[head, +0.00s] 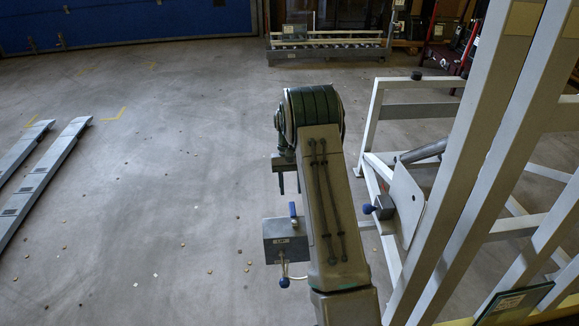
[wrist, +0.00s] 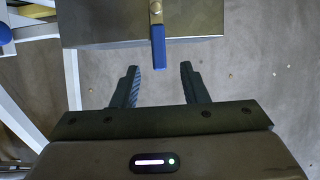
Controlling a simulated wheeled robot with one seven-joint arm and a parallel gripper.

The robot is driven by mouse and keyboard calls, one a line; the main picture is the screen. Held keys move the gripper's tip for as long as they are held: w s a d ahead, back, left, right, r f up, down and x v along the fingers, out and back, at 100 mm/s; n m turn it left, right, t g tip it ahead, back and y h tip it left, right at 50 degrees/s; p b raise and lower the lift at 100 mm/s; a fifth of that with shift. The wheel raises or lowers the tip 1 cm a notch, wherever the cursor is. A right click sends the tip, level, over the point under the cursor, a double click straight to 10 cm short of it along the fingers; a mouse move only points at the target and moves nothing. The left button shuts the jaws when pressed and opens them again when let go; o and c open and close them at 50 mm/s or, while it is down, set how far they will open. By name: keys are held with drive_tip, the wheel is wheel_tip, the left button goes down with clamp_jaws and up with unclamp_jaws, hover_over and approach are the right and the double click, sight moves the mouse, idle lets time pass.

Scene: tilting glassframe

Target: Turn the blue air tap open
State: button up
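The blue air tap (head: 293,210) is a small blue lever on top of a grey box (head: 280,245) beside my arm. In the wrist view, the blue lever (wrist: 158,46) hangs from a brass-coloured fitting in front of the grey box (wrist: 105,25). My gripper (wrist: 159,72) is open and empty, with its two dark fingers apart. In the wrist view, the lever's free end lies in line with the gap between the fingertips; no contact shows. In the head view, my gripper (head: 289,183) points down, above the tap; part of it is hidden by my arm.
A blue ball knob (head: 284,282) hangs below the box on a bent rod. To the right stands a pale metal frame (head: 382,150) with another blue knob (head: 368,209). Open floor (head: 150,200) lies to the left, with two long rails (head: 45,170) farther off.

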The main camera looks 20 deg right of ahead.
drive_tip(key=a+v, duration=0.1)
drive_tip(key=v, duration=0.7)
drive_tip(key=shift+d+r, duration=0.2)
drive_tip(key=shift+d, duration=0.3)
drive_tip(key=shift+w, duration=0.1)
drive_tip(key=s+a+r+n+t+h+p, duration=0.1)
drive_tip(key=s+a+r+t, duration=0.1)
drive_tip(key=s+a+r, duration=0.35)
drive_tip(key=s+a+r+t+p, duration=0.1)
drive_tip(key=s+a+r+p, duration=0.1)
drive_tip(key=s+r, duration=0.65)
drive_tip(key=s+a+r+n+t+p, duration=0.1)
drive_tip(key=s+a+r+t, duration=0.1)
drive_tip(key=s, duration=0.6)
drive_tip(key=s+a+r+t+p, duration=0.1)
drive_tip(key=s+a+r+t, duration=0.1)
drive_tip(key=s, duration=0.7)
drive_tip(key=shift+s+a+r+n, duration=0.3)
drive_tip(key=shift+a+r+n, duration=0.1)
drive_tip(key=shift+a+r, duration=0.2)
